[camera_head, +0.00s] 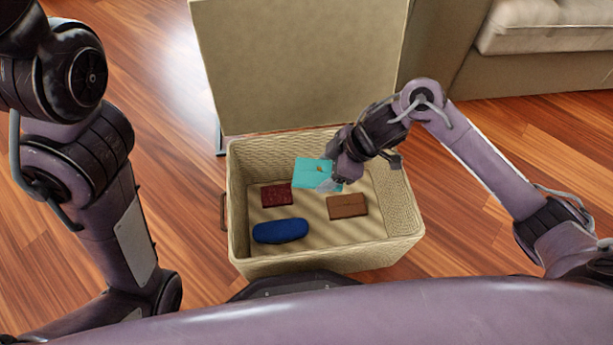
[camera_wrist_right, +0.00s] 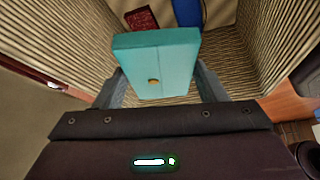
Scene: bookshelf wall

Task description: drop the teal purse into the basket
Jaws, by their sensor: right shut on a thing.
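The teal purse (camera_head: 309,172) is held by my right gripper (camera_head: 329,182) over the inside of the basket (camera_head: 240,242). In the right wrist view the purse (camera_wrist_right: 158,62) sits between the two fingers (camera_wrist_right: 158,88), with a small gold clasp on its face. The woven beige basket is open on top, and its ribbed walls (camera_wrist_right: 270,45) show around the purse in the wrist view. I cannot tell the exact gap between purse and basket floor. My left arm shows at the left of the head view, but its gripper is not in view.
Inside the basket lie a dark red wallet (camera_head: 277,195), a blue case (camera_head: 280,231) and a brown wallet (camera_head: 347,206). A tall beige panel (camera_head: 300,65) stands behind the basket. A sofa (camera_head: 545,30) is at the upper right. Wooden floor (camera_head: 180,190) surrounds the basket.

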